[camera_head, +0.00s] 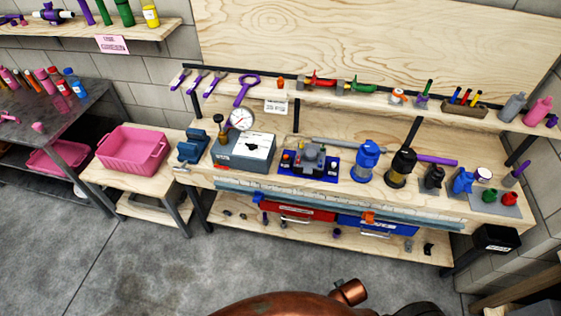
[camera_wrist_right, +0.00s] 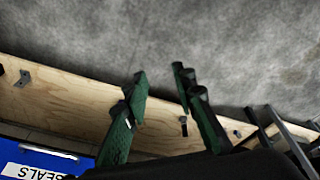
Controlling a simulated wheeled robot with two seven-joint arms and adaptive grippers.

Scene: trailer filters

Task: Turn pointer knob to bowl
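A grey box (camera_head: 232,158) with a white top panel stands on the workbench, left of centre. A small dark mark on the panel (camera_head: 256,140) looks like the pointer knob; its direction and any labels are too small to read. I cannot make out which marking is the bowl. My right gripper (camera_wrist_right: 160,76) shows only in the right wrist view, its green fingers apart and nothing between them. Behind it are the floor and the low wooden shelf, away from the grey box. My left gripper is in neither view.
A round gauge (camera_head: 241,118) stands behind the box and a blue tray with a grey block (camera_head: 309,161) is right of it. Blue (camera_head: 366,160) and black (camera_head: 401,167) canisters stand farther right. A blue drawer (camera_wrist_right: 35,160) marked SEALS is below.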

